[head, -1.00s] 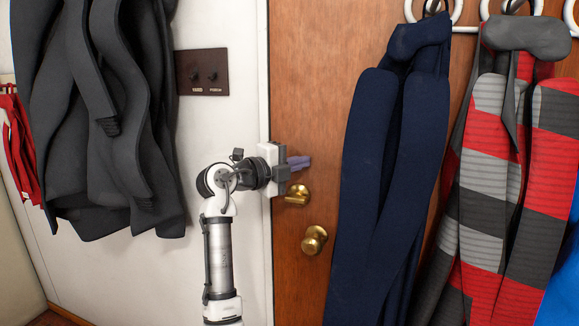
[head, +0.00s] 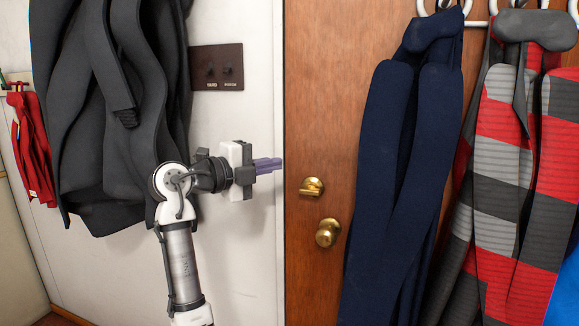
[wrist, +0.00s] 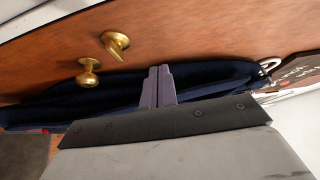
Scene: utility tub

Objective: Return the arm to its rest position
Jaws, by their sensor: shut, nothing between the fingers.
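My gripper (head: 268,165) is in the head view, left of centre, in front of the white wall by the door's left edge. Its purple fingers point right and are shut with nothing between them. In the wrist view the fingers (wrist: 157,86) lie together, with the wooden door and dark blue clothing behind them. My arm is bent at the elbow, with its lower links rising from the bottom of the picture. The gripper touches nothing that I can see.
A wooden door (head: 325,100) has a brass lever (head: 312,186) and a brass knob (head: 327,232). Navy clothing (head: 385,180) and striped clothing (head: 500,170) hang on it. Dark grey garments (head: 105,120) hang close behind my elbow, near a switch plate (head: 217,67). Red clothing (head: 33,150) hangs far left.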

